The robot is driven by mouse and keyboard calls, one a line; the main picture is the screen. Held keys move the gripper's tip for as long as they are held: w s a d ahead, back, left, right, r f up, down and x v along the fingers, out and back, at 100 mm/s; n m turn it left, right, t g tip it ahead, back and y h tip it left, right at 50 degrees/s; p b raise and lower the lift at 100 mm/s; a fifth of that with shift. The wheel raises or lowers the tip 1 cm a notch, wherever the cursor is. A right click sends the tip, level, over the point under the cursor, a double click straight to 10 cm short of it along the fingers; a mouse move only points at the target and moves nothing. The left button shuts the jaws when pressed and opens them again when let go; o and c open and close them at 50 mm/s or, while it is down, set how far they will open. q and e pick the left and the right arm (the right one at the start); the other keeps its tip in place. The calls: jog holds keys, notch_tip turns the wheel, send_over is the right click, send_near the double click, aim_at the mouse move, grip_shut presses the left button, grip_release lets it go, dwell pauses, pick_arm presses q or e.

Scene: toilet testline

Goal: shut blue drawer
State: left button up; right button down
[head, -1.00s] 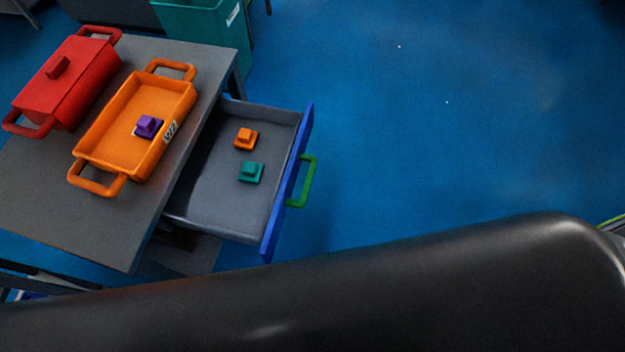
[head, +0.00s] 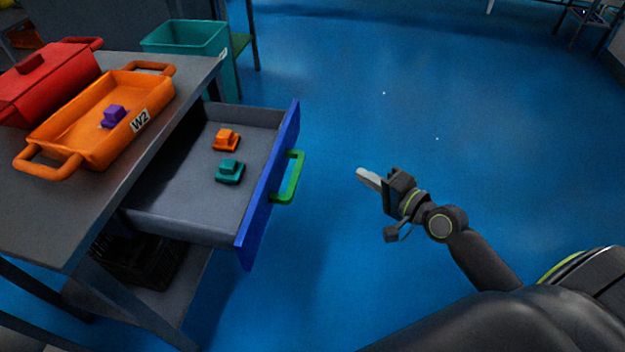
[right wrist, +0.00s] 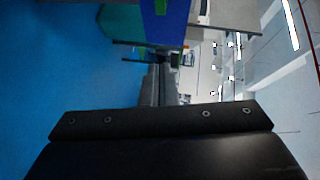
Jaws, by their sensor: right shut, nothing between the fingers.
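The drawer with the blue front (head: 268,190) stands pulled out of the grey table's right side. Its green handle (head: 290,177) faces right. Inside the drawer lie an orange piece (head: 226,139) and a teal piece (head: 229,171). My right gripper (head: 362,175) is shut and empty, to the right of the handle and apart from it, pointing left. In the right wrist view the blue front (right wrist: 172,22) shows at the top, with a bit of green handle (right wrist: 160,6). My left gripper is not in view.
On the grey table (head: 95,205) stand an orange tray (head: 75,112) holding a purple piece (head: 113,116), and a red lidded box (head: 45,82). A teal bin (head: 188,38) stands behind. A dark crate (head: 135,262) sits on the lower shelf. Blue floor right of the drawer is clear.

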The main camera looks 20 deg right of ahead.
jog(key=s+a+x, duration=0.1)
jog(key=a+x, duration=0.2)
jog(key=x, duration=1)
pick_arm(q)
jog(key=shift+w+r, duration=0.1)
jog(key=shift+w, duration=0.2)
pick_arm(e)
jog(key=shift+r, duration=0.1)
